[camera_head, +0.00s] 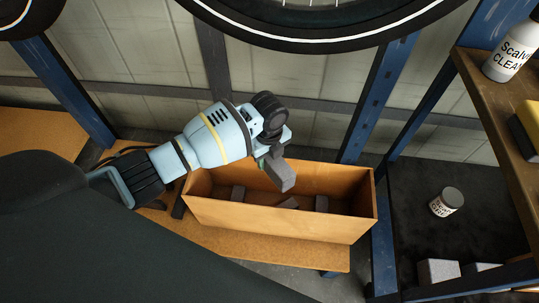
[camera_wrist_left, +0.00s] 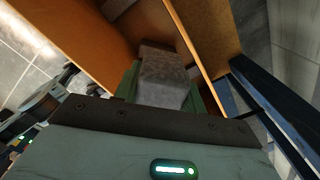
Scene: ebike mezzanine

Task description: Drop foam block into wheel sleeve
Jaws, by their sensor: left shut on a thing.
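The wheel sleeve (camera_head: 280,218) is a long, narrow, orange-brown open-topped box on a low shelf. My left gripper (camera_head: 272,163) reaches over its opening from the left. It is shut on a grey foam block (camera_head: 282,178), which hangs tilted above the inside of the box. The left wrist view shows the block (camera_wrist_left: 163,80) between green fingers, with the box walls (camera_wrist_left: 205,72) around it. My right gripper is not in view.
Blue rack posts (camera_head: 373,100) stand behind and right of the box. A wheel (camera_head: 330,40) hangs above. At right, a wooden shelf (camera_head: 500,120) holds a white bottle (camera_head: 510,52). A white can (camera_head: 446,202) stands on a dark surface below, near pale grey blocks (camera_head: 438,271).

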